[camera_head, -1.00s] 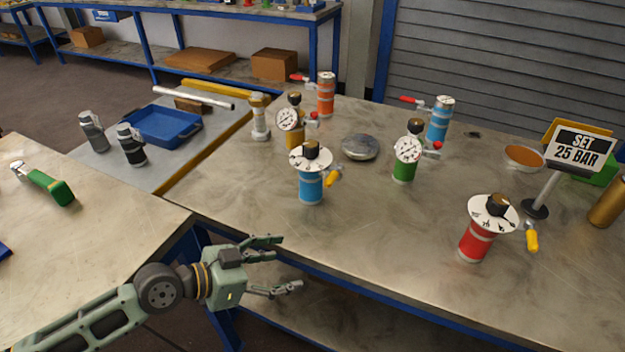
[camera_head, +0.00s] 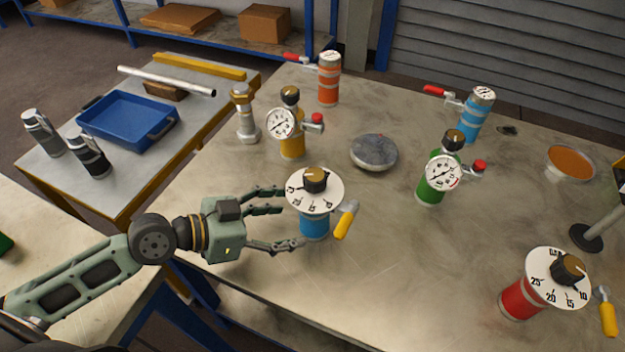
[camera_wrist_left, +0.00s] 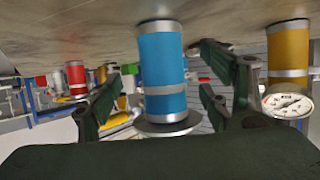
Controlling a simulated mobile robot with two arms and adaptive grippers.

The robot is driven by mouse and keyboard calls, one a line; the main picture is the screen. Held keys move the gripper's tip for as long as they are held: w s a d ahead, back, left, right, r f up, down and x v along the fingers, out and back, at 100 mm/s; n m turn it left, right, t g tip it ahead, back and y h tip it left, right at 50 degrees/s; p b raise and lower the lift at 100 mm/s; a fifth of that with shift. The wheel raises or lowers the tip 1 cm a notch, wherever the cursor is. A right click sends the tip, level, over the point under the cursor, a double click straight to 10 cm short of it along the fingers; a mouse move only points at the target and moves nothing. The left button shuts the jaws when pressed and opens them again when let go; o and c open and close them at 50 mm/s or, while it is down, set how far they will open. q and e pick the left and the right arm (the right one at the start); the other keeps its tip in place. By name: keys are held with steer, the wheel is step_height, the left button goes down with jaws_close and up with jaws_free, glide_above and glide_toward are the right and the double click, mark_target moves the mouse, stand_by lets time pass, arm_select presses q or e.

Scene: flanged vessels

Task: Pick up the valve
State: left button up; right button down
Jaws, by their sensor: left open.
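Several vessels with valves stand on the metal table; the task does not say which one is meant. The blue vessel (camera_head: 314,224) with a white dial, black knob and yellow lever stands upright at the front. My left gripper (camera_head: 294,218) is open, its fingers reaching to either side of this blue vessel from the left. In the left wrist view, the blue vessel (camera_wrist_left: 163,70) appears upside down between the spread fingers, with no clear contact. A red vessel (camera_head: 521,298) with a similar dial stands at the front right. My right gripper is not seen.
A yellow vessel (camera_head: 291,147) with a gauge and a green vessel (camera_head: 430,190) stand behind. An orange vessel (camera_head: 328,85), another blue vessel (camera_head: 472,125) and a grey disc (camera_head: 374,152) are farther back. The table is bare between the front blue and red vessels.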

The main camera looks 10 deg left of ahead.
mark_target(301, 218)
arm_select(q)
steer(key=shift+w, duration=0.25)
steer(key=shift+w+d, duration=0.1)
steer(key=shift+d, duration=0.2)
steer(key=shift+w+d+f+p, duration=0.15)
steer(key=shift+d+p, duration=0.05)
steer(key=shift+d, duration=0.2)
steer(key=shift+w+d+f+p, duration=0.1)
steer(key=shift+d+p, duration=0.1)
steer(key=shift+d, duration=0.15)
steer(key=shift+w+d+f, duration=0.15)
steer(key=shift+w, duration=0.1)
steer(key=p+x, duration=0.1)
steer(key=x, duration=0.3)
steer(key=shift+f, duration=0.15)
steer(key=shift+w+f, duration=0.2)
steer(key=shift+w, duration=0.05)
steer(key=c, duration=0.5)
jaws_close()
steer(key=shift+r, duration=0.15)
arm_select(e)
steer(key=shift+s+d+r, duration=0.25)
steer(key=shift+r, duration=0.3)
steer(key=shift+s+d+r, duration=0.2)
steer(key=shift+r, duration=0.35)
